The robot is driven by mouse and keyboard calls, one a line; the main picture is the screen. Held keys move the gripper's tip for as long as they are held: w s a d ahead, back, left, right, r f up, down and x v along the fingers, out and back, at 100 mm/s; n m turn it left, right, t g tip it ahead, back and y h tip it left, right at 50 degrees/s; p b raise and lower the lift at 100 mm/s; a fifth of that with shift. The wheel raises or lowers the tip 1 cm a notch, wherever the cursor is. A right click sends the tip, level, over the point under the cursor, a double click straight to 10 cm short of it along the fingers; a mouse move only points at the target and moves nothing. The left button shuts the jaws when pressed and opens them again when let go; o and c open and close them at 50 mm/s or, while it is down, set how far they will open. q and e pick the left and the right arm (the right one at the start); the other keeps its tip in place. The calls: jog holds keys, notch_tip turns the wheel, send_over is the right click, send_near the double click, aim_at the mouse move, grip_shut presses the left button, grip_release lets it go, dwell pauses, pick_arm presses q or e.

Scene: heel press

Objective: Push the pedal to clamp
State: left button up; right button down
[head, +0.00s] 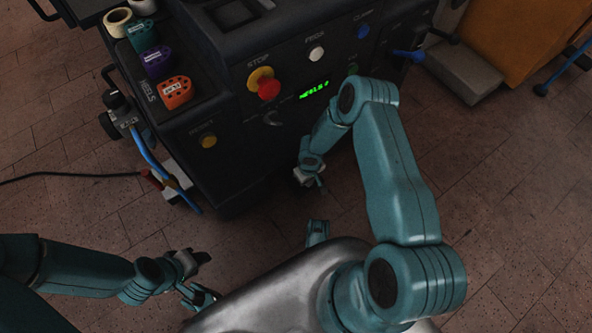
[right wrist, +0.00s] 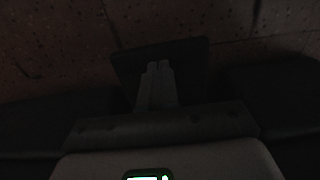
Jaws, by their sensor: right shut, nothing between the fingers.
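In the right wrist view a dark, flat, roughly rectangular plate (right wrist: 192,55), which looks like the pedal, lies beyond my right fingertips. The fingers overlap it in the picture; the view is too dark to tell whether they touch. My right gripper (right wrist: 158,66) is shut and empty. In the head view my right gripper (head: 320,184) points down low in front of the black heel press (head: 235,165). No pedal can be made out there. My left gripper (head: 203,257) is at the lower left, away from the press; its jaws are too small to judge.
The press front carries a red stop button (head: 269,88), a white button (head: 317,54), a blue button (head: 363,31) and a green display (head: 314,89). Coloured heel blocks (head: 175,92) sit on its left side. A blue lever (head: 408,55) sticks out right. Brick floor (head: 520,200) is open at right.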

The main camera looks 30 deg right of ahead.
jog(key=shift+f+b, duration=0.85)
jog(key=shift+f, duration=0.75)
pick_arm(q)
notch_tip(320, 180, down, 2)
jog(key=shift+f, duration=0.25)
pick_arm(e)
notch_tip(320, 180, up, 3)
jog(key=shift+r+p, duration=0.2)
jog(key=shift+p, duration=0.8)
notch_tip(320, 180, up, 6)
jog(key=p, duration=0.3)
jog(key=shift+f+p, duration=0.1)
jog(key=shift+p, duration=0.3)
pick_arm(q)
notch_tip(320, 180, up, 6)
jog(key=s, duration=0.2)
jog(key=shift+d+g, duration=0.2)
jog(key=shift+g, duration=0.2)
pick_arm(e)
jog(key=shift+f, duration=0.1)
